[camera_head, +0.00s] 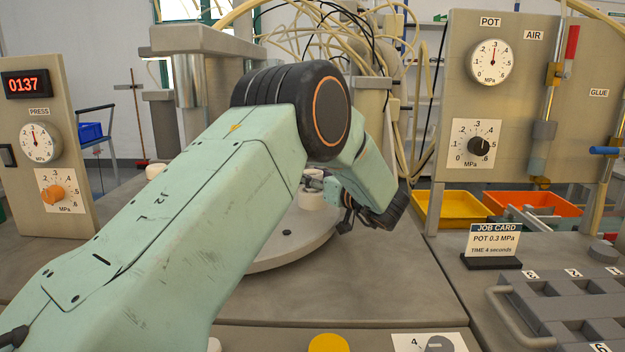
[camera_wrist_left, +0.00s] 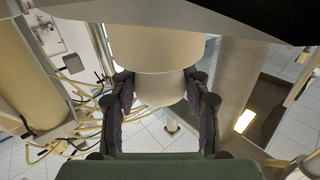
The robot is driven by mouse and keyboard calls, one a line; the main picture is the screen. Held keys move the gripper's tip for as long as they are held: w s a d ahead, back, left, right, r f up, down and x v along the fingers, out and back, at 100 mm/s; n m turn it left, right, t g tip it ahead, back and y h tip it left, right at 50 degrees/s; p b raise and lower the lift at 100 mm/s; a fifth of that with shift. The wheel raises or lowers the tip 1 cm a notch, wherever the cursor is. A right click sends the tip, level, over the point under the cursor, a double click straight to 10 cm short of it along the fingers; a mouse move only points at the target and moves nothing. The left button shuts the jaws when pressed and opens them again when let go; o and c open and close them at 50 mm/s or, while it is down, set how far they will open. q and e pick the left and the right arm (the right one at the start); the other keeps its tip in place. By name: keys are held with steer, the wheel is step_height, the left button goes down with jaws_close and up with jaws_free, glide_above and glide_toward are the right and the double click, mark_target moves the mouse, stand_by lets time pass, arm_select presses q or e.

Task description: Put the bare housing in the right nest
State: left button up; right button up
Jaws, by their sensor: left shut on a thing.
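A cream cylindrical housing (camera_wrist_left: 158,90) sits between the two fingers of my left gripper (camera_wrist_left: 160,100) in the left wrist view. The fingers are shut on its narrower end, and a wider pale part adjoins it above. In the head view my left forearm hides much of the gripper; part of it (camera_head: 322,184) shows by a cream piece (camera_head: 312,199) over the round grey plate (camera_head: 295,250). I cannot tell whether the housing touches the plate. A small dark spot (camera_head: 287,232) lies on the plate's front. The right nest is not clearly identifiable. My right gripper is out of view.
A press panel (camera_head: 75,140) stands at the left and a pot-and-air panel (camera_head: 500,130) at the right. A job card (camera_head: 493,240), a numbered grey rack (camera_head: 540,295), and yellow (camera_head: 450,208) and orange (camera_head: 535,203) bins are at the right. A yellow button (camera_head: 328,343) is at the front.

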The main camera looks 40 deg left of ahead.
arm_select(q)
steer(key=shift+w+r, duration=0.1)
steer(key=shift+s+d+r, duration=0.15)
steer(key=shift+s+d, duration=0.1)
steer(key=shift+a+f, duration=0.15)
steer(key=shift+f, duration=0.2)
steer(key=shift+w+f, duration=0.2)
steer(key=shift+f, duration=0.15)
steer(key=shift+r, duration=0.1)
steer(key=o, duration=0.7)
steer(key=shift+s+r, duration=0.1)
steer(key=shift+s, duration=0.1)
steer(key=shift+o, duration=1.3)
steer(key=shift+w, duration=0.15)
